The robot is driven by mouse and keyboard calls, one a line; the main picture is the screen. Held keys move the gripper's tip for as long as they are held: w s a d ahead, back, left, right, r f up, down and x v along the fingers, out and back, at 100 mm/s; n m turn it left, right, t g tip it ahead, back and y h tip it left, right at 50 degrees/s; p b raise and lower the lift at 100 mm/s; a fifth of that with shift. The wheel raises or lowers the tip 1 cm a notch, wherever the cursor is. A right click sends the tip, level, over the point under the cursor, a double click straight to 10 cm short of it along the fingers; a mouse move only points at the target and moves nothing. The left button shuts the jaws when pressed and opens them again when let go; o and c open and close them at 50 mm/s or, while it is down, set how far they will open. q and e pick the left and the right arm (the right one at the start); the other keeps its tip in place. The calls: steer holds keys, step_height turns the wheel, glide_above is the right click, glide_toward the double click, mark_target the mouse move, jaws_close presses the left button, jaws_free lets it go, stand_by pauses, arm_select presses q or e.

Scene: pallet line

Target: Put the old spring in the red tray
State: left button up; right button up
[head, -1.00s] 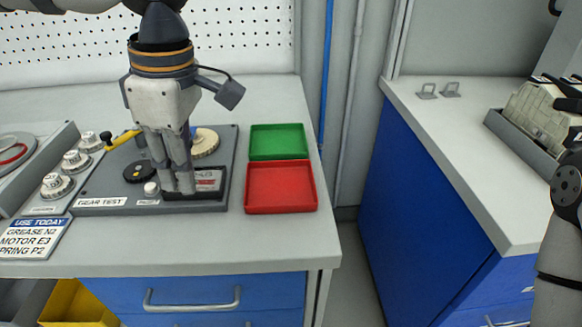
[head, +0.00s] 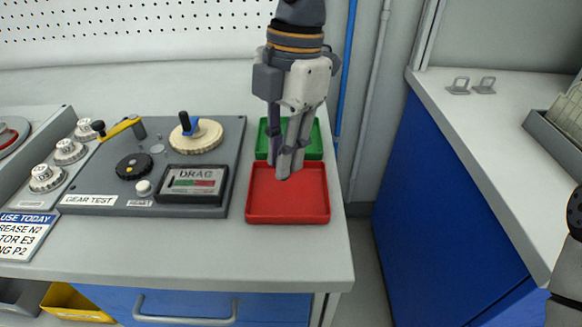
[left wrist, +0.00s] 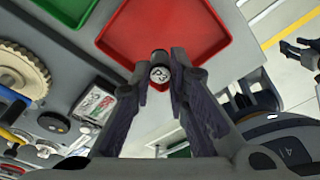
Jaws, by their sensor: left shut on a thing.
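The red tray (head: 288,217) lies on the bench, empty where I can see it. My left gripper (head: 283,174) points down over the back part of the red tray. It is shut on a small dark cylinder with a pale end marked P3, which I take for the old spring (left wrist: 160,70). The left wrist view shows it between the fingertips, with the red tray (left wrist: 200,15) behind it.
A green tray (head: 316,140) stands just behind the red one, partly hidden by my left gripper. The gear test panel (head: 100,185) with its drag meter (head: 192,184) is to the left. A sign (head: 25,232) lies at the far left. Bare bench lies in front of the red tray.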

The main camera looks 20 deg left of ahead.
arm_select(q)
steer(key=shift+w+d+f, duration=0.1)
steer(key=shift+d+f, duration=0.1)
steer(key=shift+f, duration=0.75)
steer(key=shift+w+d+f, duration=0.1)
steer(key=shift+d+f, duration=0.1)
steer(key=shift+f, duration=0.75)
steer(key=shift+f, duration=0.1)
steer(key=o, duration=0.8)
steer(key=shift+o, duration=0.2)
step_height(320, 180, up, 12)
steer(key=w, duration=0.1)
steer(key=shift+w+d, duration=0.25)
steer(key=shift+d, duration=0.15)
